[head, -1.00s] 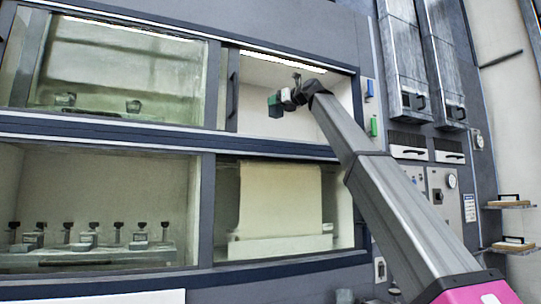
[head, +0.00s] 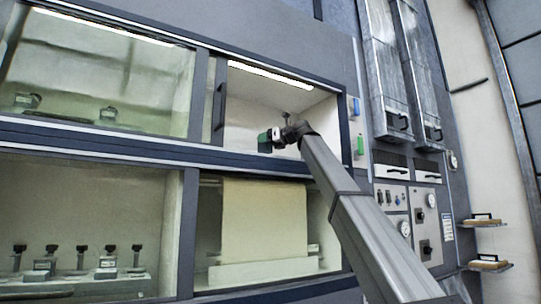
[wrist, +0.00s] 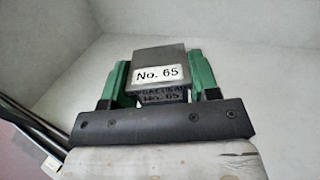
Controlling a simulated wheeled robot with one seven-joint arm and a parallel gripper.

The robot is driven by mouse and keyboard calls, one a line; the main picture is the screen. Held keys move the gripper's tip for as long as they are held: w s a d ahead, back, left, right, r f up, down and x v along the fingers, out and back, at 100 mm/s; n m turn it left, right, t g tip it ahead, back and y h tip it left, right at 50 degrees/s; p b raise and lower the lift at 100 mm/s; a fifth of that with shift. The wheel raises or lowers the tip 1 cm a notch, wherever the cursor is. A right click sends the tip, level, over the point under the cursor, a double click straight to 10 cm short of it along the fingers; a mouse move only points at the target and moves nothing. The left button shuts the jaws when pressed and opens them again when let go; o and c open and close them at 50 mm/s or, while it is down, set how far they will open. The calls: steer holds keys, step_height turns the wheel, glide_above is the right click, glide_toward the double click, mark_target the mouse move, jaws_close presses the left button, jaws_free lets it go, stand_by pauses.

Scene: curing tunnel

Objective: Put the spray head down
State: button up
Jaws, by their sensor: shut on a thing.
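The spray head is a small dark grey block with a white label reading "No. 65" (wrist: 157,60). In the wrist view it sits between the two green fingers of my gripper (wrist: 158,82), which is shut on it. In the head view my gripper (head: 268,140) is in front of the open upper right compartment (head: 312,98), near its lower ledge. The spray head is very small there, and I cannot tell whether it touches any surface. Pale plain walls stand behind it in the wrist view.
A dark blue ledge (head: 130,139) runs below the upper compartments. A glass pane (head: 110,75) covers the upper left one, with similar small blocks (head: 107,116) inside. Several dark-topped items (head: 81,258) stand in the lower left compartment. A pale sheet (head: 264,220) hangs in the lower right one.

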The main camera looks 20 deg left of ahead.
steer(key=shift+w+d+f, duration=0.6)
steer(key=shift+w+f, duration=0.05)
steer(key=shift+w, duration=0.2)
steer(key=shift+f, duration=2)
steer(key=o, duration=1.2)
steer(key=shift+o, duration=0.2)
steer(key=v, duration=1.2)
steer(key=shift+r, duration=0.1)
